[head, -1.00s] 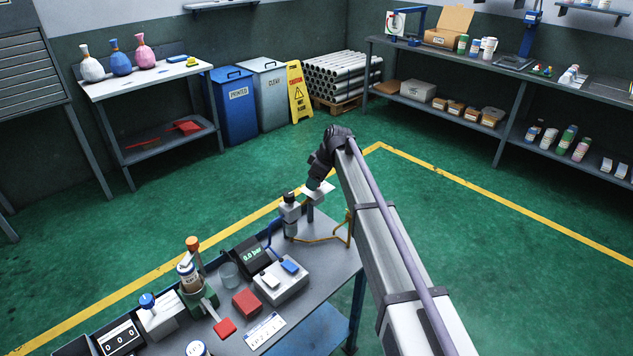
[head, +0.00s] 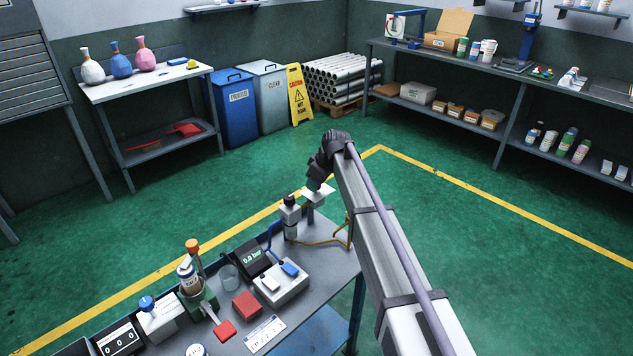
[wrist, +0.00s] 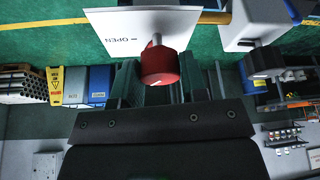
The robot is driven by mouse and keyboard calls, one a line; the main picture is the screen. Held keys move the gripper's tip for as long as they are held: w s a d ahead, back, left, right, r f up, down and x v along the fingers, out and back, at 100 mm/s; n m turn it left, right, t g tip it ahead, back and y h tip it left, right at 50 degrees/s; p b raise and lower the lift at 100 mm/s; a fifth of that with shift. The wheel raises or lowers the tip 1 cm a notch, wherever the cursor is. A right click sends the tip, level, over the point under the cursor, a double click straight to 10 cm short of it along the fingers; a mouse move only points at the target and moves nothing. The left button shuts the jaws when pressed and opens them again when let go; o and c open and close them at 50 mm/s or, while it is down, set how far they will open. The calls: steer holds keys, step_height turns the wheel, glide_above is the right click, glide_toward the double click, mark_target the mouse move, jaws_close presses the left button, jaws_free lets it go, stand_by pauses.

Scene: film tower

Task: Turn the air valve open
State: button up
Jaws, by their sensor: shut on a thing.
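The air valve has a red knob (wrist: 160,66) on a short metal stem in front of a white plate (wrist: 130,32), whose printed word OPEN appears upside down in the wrist view. My gripper (wrist: 160,80) is shut on the red knob, with a dark finger on either side. In the head view my gripper (head: 317,187) is at the cart's far corner, by the white plate, and my wrist hides the knob. A gauge display (head: 252,254) on the cart reads about 0.0 bar.
A grey regulator (head: 290,212) stands close to the left of my gripper, with a yellow hose (head: 325,241) along the cart top (head: 330,262). The floor beyond is clear.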

steer(key=m+h, duration=0.1)
steer(key=m, duration=0.2)
steer(key=m+t, duration=0.1)
steer(key=m, duration=0.2)
steer(key=shift+s+a+t+h, duration=0.1)
steer(key=shift+t+h, duration=0.2)
steer(key=shift+h, duration=0.1)
steer(key=m+h, duration=0.1)
steer(key=m, duration=0.4)
steer(key=shift+t+h, duration=0.4)
steer(key=shift+m, duration=0.3)
steer(key=o, duration=0.9)
steer(key=p+v, duration=1)
steer(key=shift+s+a+r, duration=0.1)
steer(key=shift+r, duration=0.25)
